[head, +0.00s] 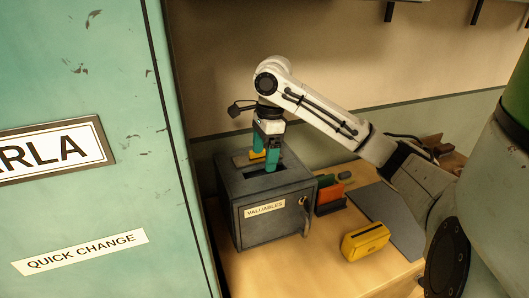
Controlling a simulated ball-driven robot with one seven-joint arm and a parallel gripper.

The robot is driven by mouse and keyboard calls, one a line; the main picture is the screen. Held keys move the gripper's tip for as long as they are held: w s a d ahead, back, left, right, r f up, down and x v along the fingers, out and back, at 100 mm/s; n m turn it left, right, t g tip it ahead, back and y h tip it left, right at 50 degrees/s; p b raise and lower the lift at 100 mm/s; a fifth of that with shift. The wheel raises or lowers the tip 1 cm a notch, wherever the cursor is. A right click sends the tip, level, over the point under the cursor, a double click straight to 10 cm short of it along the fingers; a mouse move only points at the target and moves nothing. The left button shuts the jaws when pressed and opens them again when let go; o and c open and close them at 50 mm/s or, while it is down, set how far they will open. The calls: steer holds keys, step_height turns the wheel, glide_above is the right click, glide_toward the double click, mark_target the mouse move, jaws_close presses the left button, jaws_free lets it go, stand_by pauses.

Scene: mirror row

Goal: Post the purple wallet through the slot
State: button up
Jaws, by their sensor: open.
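A dark grey box (240,226) labelled "VALUABLES" stands on the wooden counter, with a key at its front door. A dark opening (258,172) shows in its top, with a tan plate beside it. My gripper (267,160) points down at this opening with its teal fingers apart. A small yellow-orange patch shows by the fingers; I cannot tell whether it is part of the gripper. I see no purple wallet; whether it is inside the box or hidden elsewhere cannot be told.
A yellow wallet-like item (365,241) lies on the counter beside a grey mat (390,215). An orange-red item (330,194) and a green item (325,180) stand right of the box. A teal locker (90,200) stands close on the left. Bare counter shows in front.

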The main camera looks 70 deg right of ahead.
steer(key=shift+o, duration=0.3)
steer(key=shift+r, duration=0.1)
step_height(320, 180, up, 10)
steer(key=s, duration=0.1)
steer(key=shift+d+r, duration=0.25)
steer(key=shift+d, duration=0.2)
stand_by(0.8)
